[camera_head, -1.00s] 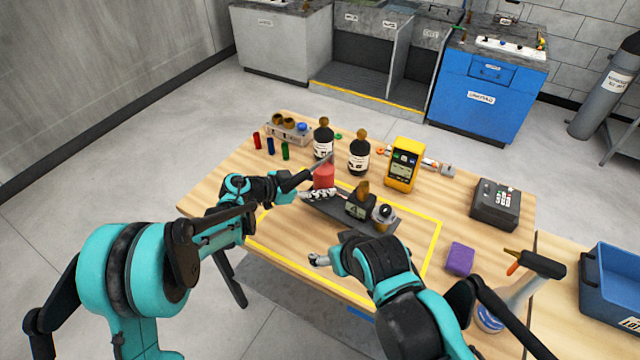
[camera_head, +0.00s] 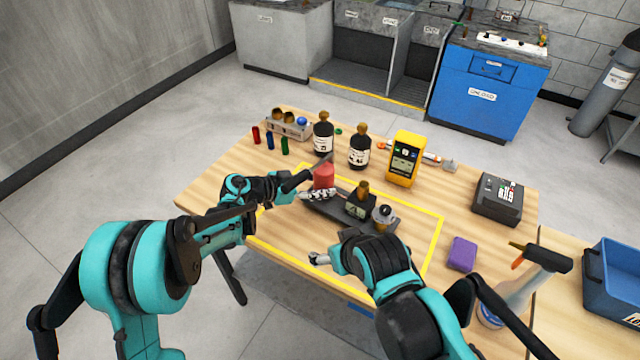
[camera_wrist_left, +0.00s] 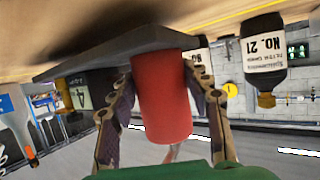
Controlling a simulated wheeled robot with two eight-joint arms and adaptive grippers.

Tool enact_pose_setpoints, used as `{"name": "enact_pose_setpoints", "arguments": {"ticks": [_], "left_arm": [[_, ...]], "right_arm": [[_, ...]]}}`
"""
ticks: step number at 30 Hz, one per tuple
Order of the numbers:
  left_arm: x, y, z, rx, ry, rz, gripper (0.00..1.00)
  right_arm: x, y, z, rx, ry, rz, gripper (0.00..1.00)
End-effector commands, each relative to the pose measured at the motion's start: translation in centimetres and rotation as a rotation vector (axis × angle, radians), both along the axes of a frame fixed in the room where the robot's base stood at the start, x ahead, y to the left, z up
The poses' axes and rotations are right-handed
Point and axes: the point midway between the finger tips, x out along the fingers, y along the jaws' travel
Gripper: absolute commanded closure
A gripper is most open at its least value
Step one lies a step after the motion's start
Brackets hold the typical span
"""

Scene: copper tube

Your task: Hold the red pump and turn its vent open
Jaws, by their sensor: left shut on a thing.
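The red pump (camera_head: 324,176) stands at the left end of a dark base (camera_head: 325,217) on the table. It also shows as a red cylinder in the left wrist view (camera_wrist_left: 163,98). My left gripper (camera_head: 318,194) is shut on the red pump, with a finger on each side of it in the left wrist view. The vent cannot be made out. My right gripper (camera_head: 318,259) is near the front of the yellow outline, apart from the pump; whether its fingers are open is unclear.
Two dark bottles (camera_head: 323,138) (camera_head: 359,150) and a yellow meter (camera_head: 404,158) stand behind. A purple block (camera_head: 461,254) lies right of the yellow outline. A spray bottle (camera_head: 515,290) stands at the front right.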

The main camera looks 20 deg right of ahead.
Motion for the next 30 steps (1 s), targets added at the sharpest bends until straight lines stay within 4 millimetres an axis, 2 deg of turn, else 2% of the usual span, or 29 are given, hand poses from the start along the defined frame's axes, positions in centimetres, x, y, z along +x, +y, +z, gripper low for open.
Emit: {"name": "enact_pose_setpoints", "arguments": {"ticks": [30], "left_arm": [[0.0,-0.1,-2.3,-0.007,0.004,0.002,1.00]], "right_arm": [[0.0,0.0,-1.9,0.000,0.000,0.000,0.21]]}}
